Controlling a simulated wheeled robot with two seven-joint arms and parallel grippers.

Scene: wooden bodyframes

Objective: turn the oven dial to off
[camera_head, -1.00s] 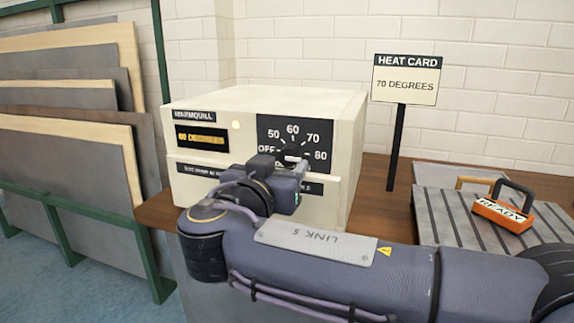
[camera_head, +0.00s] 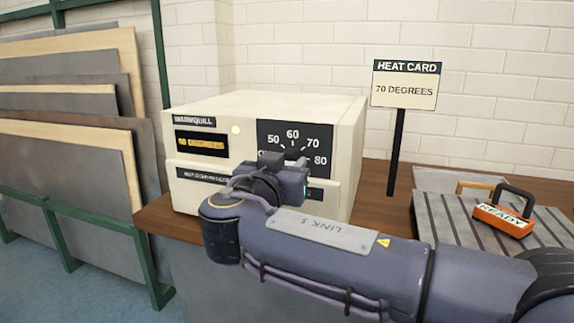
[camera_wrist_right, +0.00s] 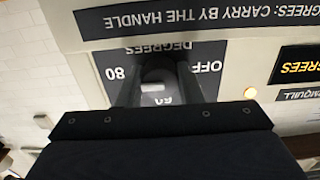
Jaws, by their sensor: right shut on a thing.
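The oven (camera_head: 270,101) is a cream box on a wooden bench. Its dark dial panel (camera_head: 267,132) shows 50, 60, 70 and 80; the gripper covers the OFF mark in the head view. My right gripper (camera_head: 286,160) is at the panel, shut on the dial. The dial (camera_wrist_right: 155,84) shows between the two dark fingers in the upside-down right wrist view, with OFF and 80 on either side. I cannot tell exactly where its pointer stands. The lit display (camera_head: 201,143) reads in degrees, with unclear digits. My left gripper is not in view.
A heat card (camera_head: 405,84) reading 70 DEGREES stands on a post right of the oven. Boards (camera_head: 70,165) lean in a green rack at left.

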